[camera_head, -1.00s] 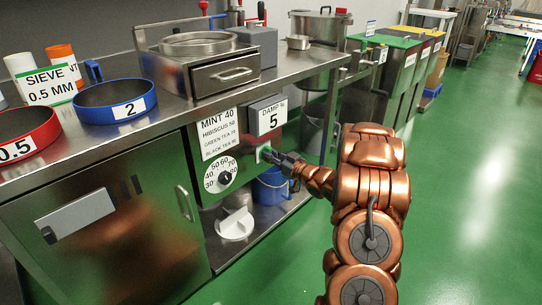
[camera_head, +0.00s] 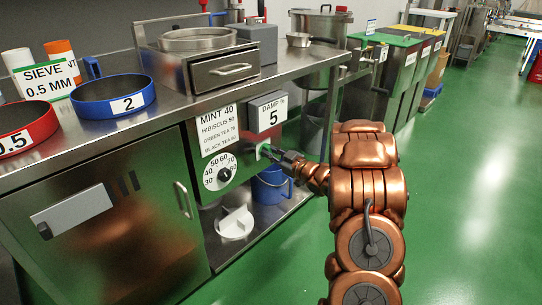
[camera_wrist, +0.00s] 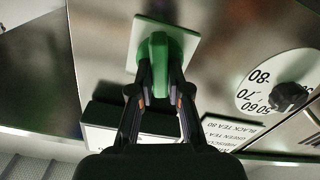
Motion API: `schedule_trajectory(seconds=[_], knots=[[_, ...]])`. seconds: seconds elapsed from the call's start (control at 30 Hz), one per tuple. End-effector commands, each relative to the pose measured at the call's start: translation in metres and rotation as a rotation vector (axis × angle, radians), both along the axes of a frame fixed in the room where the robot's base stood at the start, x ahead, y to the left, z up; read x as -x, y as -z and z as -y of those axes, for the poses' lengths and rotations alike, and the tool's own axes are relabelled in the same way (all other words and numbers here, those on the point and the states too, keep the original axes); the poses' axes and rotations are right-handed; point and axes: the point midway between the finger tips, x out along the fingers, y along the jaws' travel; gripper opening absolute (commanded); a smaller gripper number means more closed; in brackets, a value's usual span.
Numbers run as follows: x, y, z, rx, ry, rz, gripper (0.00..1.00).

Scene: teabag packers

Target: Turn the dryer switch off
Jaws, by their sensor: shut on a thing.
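The dryer switch (camera_wrist: 158,48) is a green lever on a pale square plate (camera_wrist: 190,45), at the top middle of the wrist view. In the head view the switch plate (camera_head: 261,151) shows small on the dryer's steel front, under the damp display. My gripper (camera_wrist: 160,75) has its two dark fingers closed on either side of the green lever, and it is shut on it. In the head view my gripper (camera_head: 271,154) reaches the panel from the right and partly hides the switch. The lever's exact position is hard to read.
The temperature dial (camera_head: 224,174) and the tea list sign (camera_head: 218,130) are left of the switch. The damp display (camera_head: 268,113) juts out just above it. A blue bucket (camera_head: 270,187) stands on the shelf below. Green floor to the right is open.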

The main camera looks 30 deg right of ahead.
Motion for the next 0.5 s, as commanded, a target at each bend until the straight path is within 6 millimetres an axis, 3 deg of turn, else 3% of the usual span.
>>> schedule_trajectory(seconds=[0.5], knots=[[0.0008,0.0061,-0.0031,0.481,-0.002,0.112,0.0]])
